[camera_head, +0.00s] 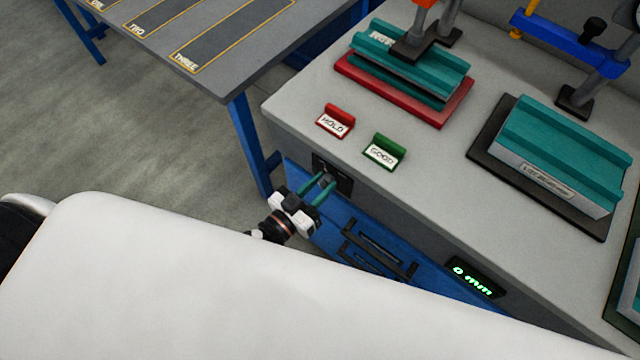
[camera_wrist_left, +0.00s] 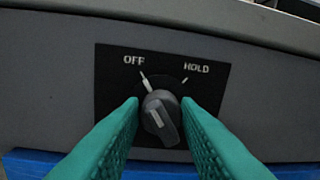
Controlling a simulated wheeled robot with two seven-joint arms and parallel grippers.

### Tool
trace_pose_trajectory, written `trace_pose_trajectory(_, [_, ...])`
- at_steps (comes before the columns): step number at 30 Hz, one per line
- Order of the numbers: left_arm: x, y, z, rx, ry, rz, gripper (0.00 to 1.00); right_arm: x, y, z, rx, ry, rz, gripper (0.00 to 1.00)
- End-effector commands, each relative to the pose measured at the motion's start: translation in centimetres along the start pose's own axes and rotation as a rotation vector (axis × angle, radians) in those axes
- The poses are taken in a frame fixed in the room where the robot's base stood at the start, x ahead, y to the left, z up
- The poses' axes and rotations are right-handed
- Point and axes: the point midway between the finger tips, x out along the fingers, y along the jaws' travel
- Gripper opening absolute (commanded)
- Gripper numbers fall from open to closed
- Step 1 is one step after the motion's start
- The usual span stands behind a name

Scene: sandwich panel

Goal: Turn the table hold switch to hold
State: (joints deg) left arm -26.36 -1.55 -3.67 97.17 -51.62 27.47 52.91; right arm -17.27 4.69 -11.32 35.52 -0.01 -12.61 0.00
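The table hold switch is a dark grey rotary knob (camera_wrist_left: 160,118) on a black plate (camera_wrist_left: 110,95) marked OFF at upper left and HOLD at upper right. The knob's grip is tilted, its upper end leaning toward the OFF mark. In the head view the switch plate (camera_head: 345,184) sits on the bench front, partly hidden by my gripper. My left gripper (camera_head: 322,184) reaches the switch; its green fingers (camera_wrist_left: 161,102) stand on either side of the knob, apart, with narrow gaps beside it. My right gripper is not in view.
A red HOLD sign (camera_head: 336,121) and a green GOOD sign (camera_head: 384,152) stand on the bench top (camera_head: 430,185) above the switch. A black handle (camera_head: 380,250) and a 0 mm display (camera_head: 473,277) are to the right. A grey table (camera_head: 235,75) stands at left.

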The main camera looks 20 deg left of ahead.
Motion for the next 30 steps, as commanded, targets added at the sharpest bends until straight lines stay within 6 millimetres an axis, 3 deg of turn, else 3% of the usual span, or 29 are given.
trace_pose_trajectory(1, [0.0,0.0,0.0,0.000,0.000,0.000,0.20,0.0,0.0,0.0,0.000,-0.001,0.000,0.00])
trace_pose_trajectory(4, [0.0,0.0,0.0,0.000,0.000,0.000,0.05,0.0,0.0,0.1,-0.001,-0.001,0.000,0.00])
trace_pose_trajectory(17, [0.0,-0.1,0.1,0.100,0.008,0.000,0.05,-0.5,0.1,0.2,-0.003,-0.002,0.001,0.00])
trace_pose_trajectory(30, [0.0,-0.1,0.1,0.478,0.034,0.003,0.05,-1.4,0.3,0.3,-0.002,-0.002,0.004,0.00])
